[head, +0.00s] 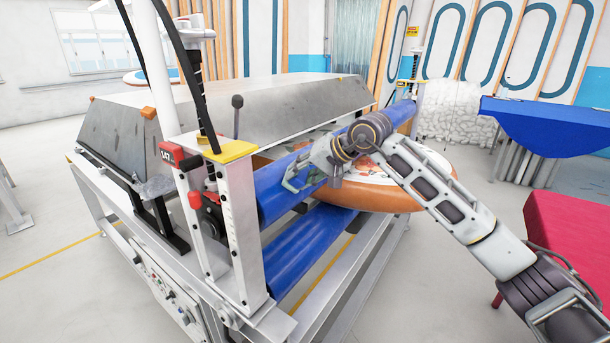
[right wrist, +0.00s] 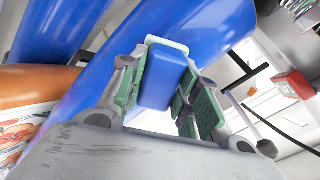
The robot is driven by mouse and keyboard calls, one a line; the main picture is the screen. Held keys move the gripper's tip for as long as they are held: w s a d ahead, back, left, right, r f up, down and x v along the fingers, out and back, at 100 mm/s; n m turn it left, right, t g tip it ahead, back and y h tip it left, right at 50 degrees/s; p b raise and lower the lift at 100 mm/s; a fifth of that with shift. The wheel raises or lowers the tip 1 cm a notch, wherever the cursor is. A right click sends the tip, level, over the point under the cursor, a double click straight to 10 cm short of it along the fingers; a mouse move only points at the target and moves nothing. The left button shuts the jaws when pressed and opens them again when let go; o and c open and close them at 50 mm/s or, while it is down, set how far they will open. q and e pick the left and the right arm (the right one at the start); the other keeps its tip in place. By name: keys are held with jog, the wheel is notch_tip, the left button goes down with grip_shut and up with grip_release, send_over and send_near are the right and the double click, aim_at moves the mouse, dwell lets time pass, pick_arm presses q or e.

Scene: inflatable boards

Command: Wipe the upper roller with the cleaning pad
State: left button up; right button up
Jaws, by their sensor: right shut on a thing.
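The upper roller (head: 277,196) is a long blue cylinder across the machine's front; my right arm covers part of it. It also fills the middle of the right wrist view (right wrist: 215,38). My right gripper (head: 305,172) is at this roller, left of its middle. In the right wrist view, it is shut on the cleaning pad (right wrist: 163,78), a blue block with a pale green edge between the green-lined fingers. The pad's far face is at or very near the roller; contact cannot be told for sure. The pad is hardly visible in the head view. My left gripper is not in view.
A lower blue roller (head: 310,245) runs below. An orange-rimmed inflatable board (head: 405,198) sticks out under my right arm. The machine's end post (head: 238,225) with a red box (head: 173,154) stands left of the gripper. A red-covered table (head: 570,235) is at right.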

jog(key=shift+s+a+f+b, duration=0.1)
jog(key=shift+s+a+b, duration=0.15)
jog(key=shift+s, duration=0.35)
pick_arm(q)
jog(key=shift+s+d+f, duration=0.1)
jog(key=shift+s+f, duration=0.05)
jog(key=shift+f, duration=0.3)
pick_arm(e)
jog(key=shift+d, duration=0.1)
